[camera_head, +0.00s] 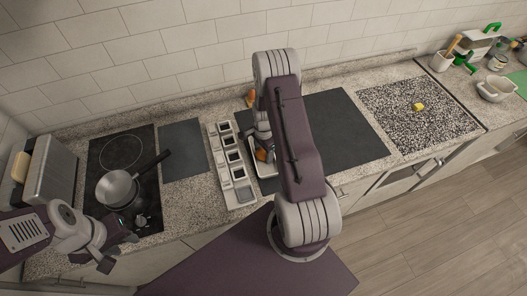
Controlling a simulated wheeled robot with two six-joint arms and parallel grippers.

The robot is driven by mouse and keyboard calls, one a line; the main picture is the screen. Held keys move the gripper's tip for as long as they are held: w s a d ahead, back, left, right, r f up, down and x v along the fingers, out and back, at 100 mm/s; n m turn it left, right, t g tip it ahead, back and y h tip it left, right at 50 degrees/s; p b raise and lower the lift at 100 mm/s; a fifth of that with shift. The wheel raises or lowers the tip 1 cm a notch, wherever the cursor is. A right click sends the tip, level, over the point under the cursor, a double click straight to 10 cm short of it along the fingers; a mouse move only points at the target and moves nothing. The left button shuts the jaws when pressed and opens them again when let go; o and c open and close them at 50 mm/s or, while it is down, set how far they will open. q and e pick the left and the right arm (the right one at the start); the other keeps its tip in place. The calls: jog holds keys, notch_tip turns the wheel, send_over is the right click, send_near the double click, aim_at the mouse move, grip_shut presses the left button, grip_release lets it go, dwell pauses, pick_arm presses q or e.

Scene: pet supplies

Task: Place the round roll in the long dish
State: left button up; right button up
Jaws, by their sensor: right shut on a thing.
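My right arm reaches over the counter from the middle, and its gripper (262,145) points down, shut on an orange-brown round roll (262,155). The arm hides part of the roll. The roll is over or in a white long dish (267,173); I cannot tell whether it touches the dish. The dish is partly hidden behind my right arm. My left gripper (121,253) is at the lower left in front of the stove, open and empty.
A pan (117,188) stands on the black hob. A white compartment tray (219,159) lies left of the dish. Another orange-brown item (250,98) is behind the arm. The dark mat (342,128) is clear. A yellow item (418,107) lies on the speckled board at right.

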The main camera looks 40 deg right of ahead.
jog(key=shift+f, duration=0.2)
jog(key=o, duration=1.5)
jog(key=shift+r, duration=0.1)
